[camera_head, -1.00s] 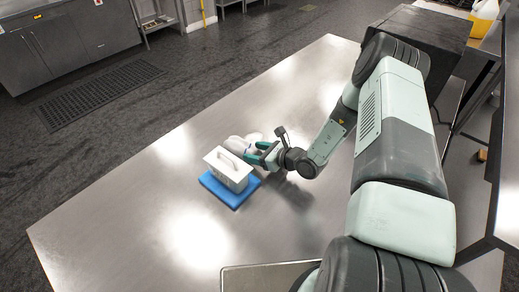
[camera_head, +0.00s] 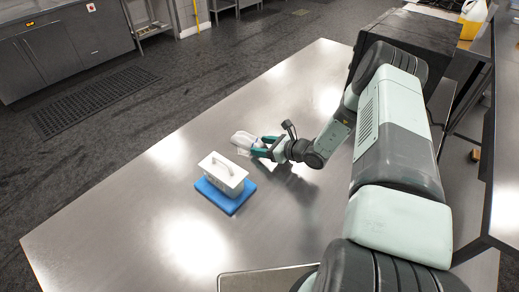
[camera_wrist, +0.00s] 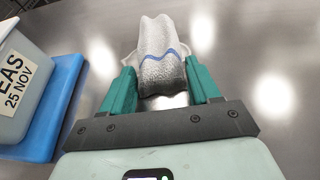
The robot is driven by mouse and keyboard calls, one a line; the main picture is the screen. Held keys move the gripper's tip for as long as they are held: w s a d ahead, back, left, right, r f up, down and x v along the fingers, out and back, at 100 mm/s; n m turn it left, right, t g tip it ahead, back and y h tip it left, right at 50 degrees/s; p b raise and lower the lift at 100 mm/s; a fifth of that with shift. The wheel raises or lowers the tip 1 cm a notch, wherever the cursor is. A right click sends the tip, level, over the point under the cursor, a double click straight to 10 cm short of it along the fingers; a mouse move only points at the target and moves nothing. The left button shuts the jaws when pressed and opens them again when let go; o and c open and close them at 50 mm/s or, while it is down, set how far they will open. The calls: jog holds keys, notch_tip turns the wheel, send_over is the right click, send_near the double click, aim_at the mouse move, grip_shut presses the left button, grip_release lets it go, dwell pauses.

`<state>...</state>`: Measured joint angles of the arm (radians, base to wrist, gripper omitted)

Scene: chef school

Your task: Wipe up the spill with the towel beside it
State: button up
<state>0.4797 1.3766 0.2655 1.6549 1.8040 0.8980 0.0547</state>
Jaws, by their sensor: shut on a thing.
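A white towel with a blue stripe (camera_wrist: 160,52) is bunched between the teal fingers of my gripper (camera_wrist: 158,88), which is shut on it. In the head view the towel (camera_head: 243,139) lies low at the steel table, just beyond my gripper (camera_head: 262,147). A pale, glossy patch (camera_wrist: 131,60) shows at the towel's edges in the wrist view and looks like the spill. The towel covers most of it, so its full extent is hidden.
A white lidded container (camera_head: 222,176) with a handle stands on a blue board (camera_head: 222,200) close to the left of my gripper. Its label (camera_wrist: 17,79) shows in the wrist view. A tray edge (camera_head: 262,276) lies at the front. The table's left part (camera_head: 120,230) is clear.

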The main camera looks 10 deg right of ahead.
aim_at(256, 159)
jog(key=shift+w+d+f, duration=0.15)
jog(key=shift+w+d, duration=1.4)
jog(key=shift+d, duration=0.15)
jog(key=shift+s+a, duration=1.3)
jog(key=shift+a, duration=0.1)
jog(key=shift+s+a, duration=2.5)
jog(key=shift+w+d, duration=0.75)
jog(key=shift+d, duration=0.05)
jog(key=shift+w+d, duration=1.85)
jog(key=shift+w+d, duration=1.2)
jog(key=shift+w, duration=0.05)
